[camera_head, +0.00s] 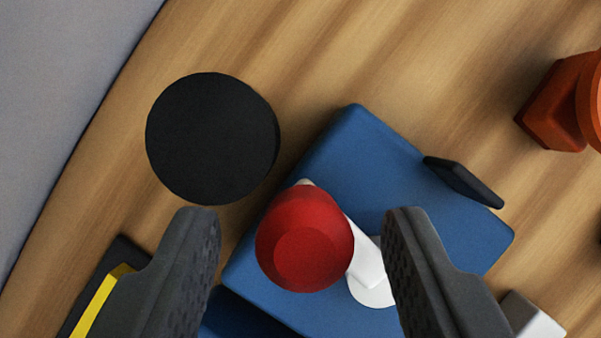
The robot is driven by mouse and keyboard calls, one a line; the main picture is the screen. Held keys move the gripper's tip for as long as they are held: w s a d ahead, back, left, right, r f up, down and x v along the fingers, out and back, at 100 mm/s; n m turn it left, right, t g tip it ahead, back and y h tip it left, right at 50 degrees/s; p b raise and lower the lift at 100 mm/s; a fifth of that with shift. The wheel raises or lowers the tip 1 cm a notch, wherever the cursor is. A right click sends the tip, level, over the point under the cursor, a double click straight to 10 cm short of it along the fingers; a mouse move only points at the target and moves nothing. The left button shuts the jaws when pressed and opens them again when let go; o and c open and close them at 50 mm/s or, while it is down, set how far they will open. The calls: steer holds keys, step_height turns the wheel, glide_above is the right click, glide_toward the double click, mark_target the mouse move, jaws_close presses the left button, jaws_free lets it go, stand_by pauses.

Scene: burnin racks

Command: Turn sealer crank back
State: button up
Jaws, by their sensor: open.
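The sealer (355,150) is a blue box on the wooden table, seen from above. Its crank is a white arm (366,262) on a round white hub, with a red knob (304,238) at the arm's end. My gripper (302,222) is open, with one dark finger on each side of the red knob. Gaps show between the knob and both fingers. The right finger covers part of the white hub. I cannot tell how far the fingertips are above or below the knob's height.
A black round disc (212,138) lies left of the sealer. A black flap (464,182) sticks out at the sealer's right side. An orange-red object (560,105) stands at the right. A black and yellow object (100,300) is at the lower left. Bare wood shows at the top middle.

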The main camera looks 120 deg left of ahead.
steer(key=shift+d+f, duration=0.15)
steer(key=shift+f, duration=0.35)
